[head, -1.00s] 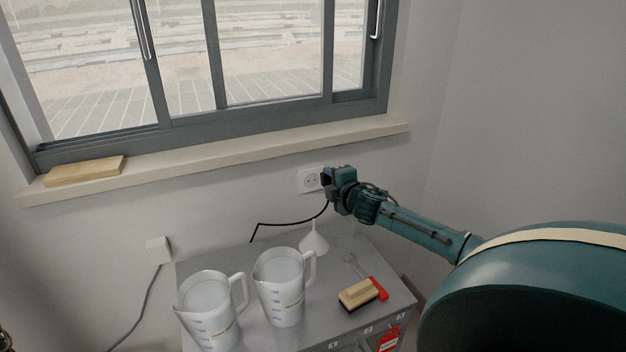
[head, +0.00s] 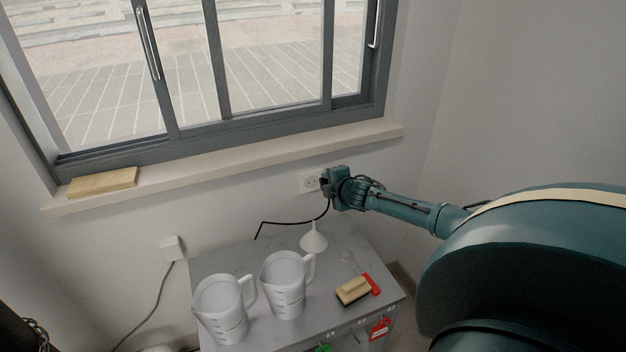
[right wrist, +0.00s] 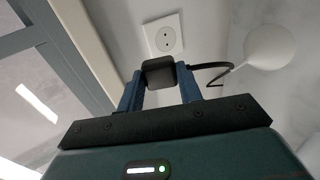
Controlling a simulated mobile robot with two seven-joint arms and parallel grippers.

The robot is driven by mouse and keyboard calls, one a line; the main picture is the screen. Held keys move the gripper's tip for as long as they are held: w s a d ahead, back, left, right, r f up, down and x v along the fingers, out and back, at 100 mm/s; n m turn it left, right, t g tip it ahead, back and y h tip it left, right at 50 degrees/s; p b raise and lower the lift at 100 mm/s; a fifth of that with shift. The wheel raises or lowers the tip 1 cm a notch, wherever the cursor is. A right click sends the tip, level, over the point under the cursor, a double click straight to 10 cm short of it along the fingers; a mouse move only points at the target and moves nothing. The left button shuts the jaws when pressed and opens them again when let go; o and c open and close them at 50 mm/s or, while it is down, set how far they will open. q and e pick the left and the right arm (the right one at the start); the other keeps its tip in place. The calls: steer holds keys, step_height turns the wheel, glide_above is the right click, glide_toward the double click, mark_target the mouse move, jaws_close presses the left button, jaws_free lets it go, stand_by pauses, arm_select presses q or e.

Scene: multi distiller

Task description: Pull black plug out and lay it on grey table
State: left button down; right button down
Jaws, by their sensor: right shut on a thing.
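The black plug (right wrist: 158,72) is held between the blue fingers of my right gripper (right wrist: 160,88) in the right wrist view. In the head view my right gripper (head: 328,186) is close in front of the wall socket (head: 309,182) and mostly hides the plug. The right wrist view shows the socket's (right wrist: 162,36) two holes bare, with the plug apart from it. The plug's black cable (head: 290,222) hangs down towards the back of the grey table (head: 240,262). My left gripper is not in view.
Two white measuring jugs (head: 222,308) (head: 284,284) stand on the table, with a white funnel (head: 313,238) behind. A brush (head: 353,291) and a red-handled tool (head: 371,284) lie at the right. A window sill (head: 250,163) runs above. A white plug (head: 172,247) is at the left wall.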

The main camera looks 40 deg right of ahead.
steer(key=shift+r+p, duration=0.15)
steer(key=shift+p, duration=0.25)
steer(key=g+p, duration=0.1)
steer(key=p, duration=0.1)
steer(key=r+p, duration=0.1)
steer(key=p, duration=0.2)
steer(key=shift+w+d+g+y, duration=0.1)
steer(key=shift+w+g+y, duration=0.2)
steer(key=shift+g, duration=0.1)
steer(key=shift+f, duration=0.3)
steer(key=shift+g, duration=0.4)
